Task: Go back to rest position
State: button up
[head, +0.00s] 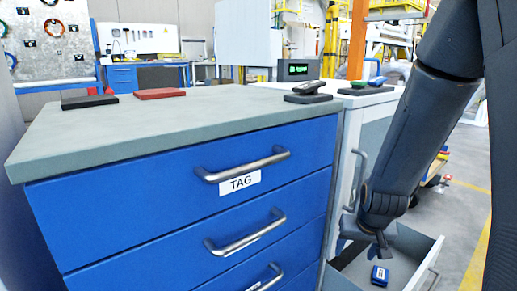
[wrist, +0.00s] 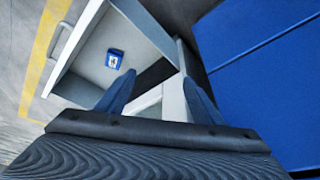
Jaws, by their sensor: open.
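My gripper (wrist: 160,98) is open and empty in the wrist view, its two fingers apart. In the head view my dark arm comes down at the right, and my gripper (head: 368,238) is above the open white drawer (head: 416,245). A small blue object with a white label (head: 380,275) lies inside that drawer. The wrist view also shows the drawer (wrist: 80,38) and the blue object (wrist: 114,58), which is apart from the fingers. The fingertips are hard to make out in the head view.
A blue cabinet (head: 170,210) with a grey top and a TAG label stands left of the open drawer. On its top lie a black pad (head: 90,102), a red pad (head: 160,94) and a handheld device on a stand (head: 309,90). Free floor with a yellow line (head: 474,262) is at the right.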

jog(key=s+a+r+n+g+y+p, duration=0.1)
jog(key=s+a+r+n, duration=0.2)
jog(key=s+a+r, duration=0.45)
jog(key=s+a+r+n+g+y+p, duration=0.1)
jog(key=s+a+r+n+g, duration=0.2)
jog(key=s+a, duration=0.8)
jog(key=s+a+r+n+p, duration=0.1)
jog(key=s+a+r+n, duration=0.2)
jog(key=s+a+r, duration=0.55)
jog(key=d+r+m+p, duration=0.2)
jog(key=d+r+p, duration=0.4)
jog(key=r+p, duration=0.3)
jog(key=d+r+m+h+p, duration=0.1)
jog(key=d+r+p, duration=0.5)
jog(key=p, duration=1)
jog(key=s+d+r+m+p, duration=0.1)
jog(key=d+r+m+p, duration=0.2)
jog(key=d+r+p, duration=0.4)
notch_tip(320, 180, up, 6)
jog(key=p, duration=0.5)
jog(key=shift+m+p, duration=0.3)
jog(key=shift+f, duration=0.15)
jog(key=shift+c, duration=0.4)
